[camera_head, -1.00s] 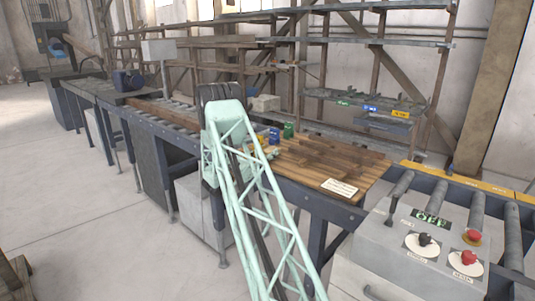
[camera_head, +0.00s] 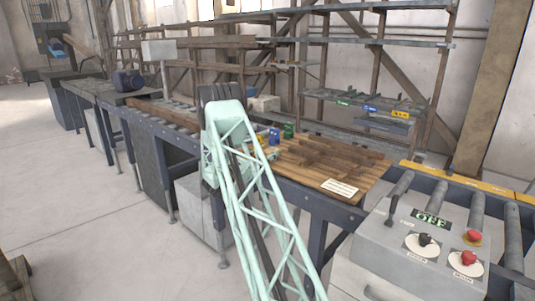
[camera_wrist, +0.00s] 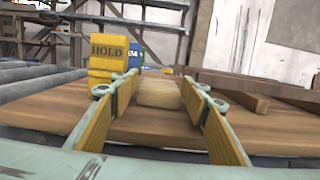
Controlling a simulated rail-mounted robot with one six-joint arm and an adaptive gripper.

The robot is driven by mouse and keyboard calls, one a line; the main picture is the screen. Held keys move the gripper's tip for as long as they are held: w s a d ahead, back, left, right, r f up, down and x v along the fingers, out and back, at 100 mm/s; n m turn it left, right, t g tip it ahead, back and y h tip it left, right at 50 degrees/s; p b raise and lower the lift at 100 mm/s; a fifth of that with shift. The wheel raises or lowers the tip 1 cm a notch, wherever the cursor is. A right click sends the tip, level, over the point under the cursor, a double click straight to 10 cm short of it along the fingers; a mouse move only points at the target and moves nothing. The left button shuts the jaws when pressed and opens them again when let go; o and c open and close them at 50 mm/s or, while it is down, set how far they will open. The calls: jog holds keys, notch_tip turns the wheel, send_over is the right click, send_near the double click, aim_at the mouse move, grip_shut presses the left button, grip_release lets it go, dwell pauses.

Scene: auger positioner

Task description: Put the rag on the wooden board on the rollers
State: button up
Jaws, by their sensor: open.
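In the wrist view my gripper (camera_wrist: 161,77) is open, its two yellow-padded fingers low over the wooden board (camera_wrist: 60,112). A small tan, rounded, folded-looking thing, probably the rag (camera_wrist: 158,93), lies on the board between the fingers, with a gap on each side. In the head view the board (camera_head: 300,175) is a brown plank surface on the roller line. My arm hides the gripper and the tan thing there.
A yellow block marked HOLD (camera_wrist: 108,52) stands left of the fingers, with a blue block (camera_wrist: 134,57) behind. Brown timber pieces (camera_wrist: 236,92) lie at right. A green block (camera_head: 289,130), a white label (camera_head: 340,188) and a control box (camera_head: 415,245) show in the head view.

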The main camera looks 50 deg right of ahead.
jog(key=w+a+f+p, duration=0.1)
jog(key=a, duration=1.1)
jog(key=shift+w+f, duration=0.15)
dwell(0.5)
jog(key=s+a+r+m+g+y, duration=0.1)
jog(key=s+a+r+m+y, duration=0.35)
jog(key=s+a+r, duration=0.6)
jog(key=s+a+r+m+g+y, duration=0.25)
jog(key=s+a+r+m, duration=0.25)
jog(key=s+a+r, duration=0.5)
jog(key=s+a+r+m+t+y, duration=0.1)
jog(key=s+a, duration=0.7)
jog(key=a, duration=0.8)
jog(key=s+a+r+m+t+y, duration=0.1)
jog(key=s+a+m+t+y, duration=0.3)
jog(key=a, duration=1.2)
jog(key=s+a+r+m+t+y, duration=0.2)
jog(key=s+a+t+y, duration=0.2)
jog(key=s+a+y, duration=0.3)
jog(key=s+a, duration=0.5)
jog(key=a, duration=0.3)
jog(key=shift+s+a, duration=0.15)
jog(key=shift+a, duration=0.25)
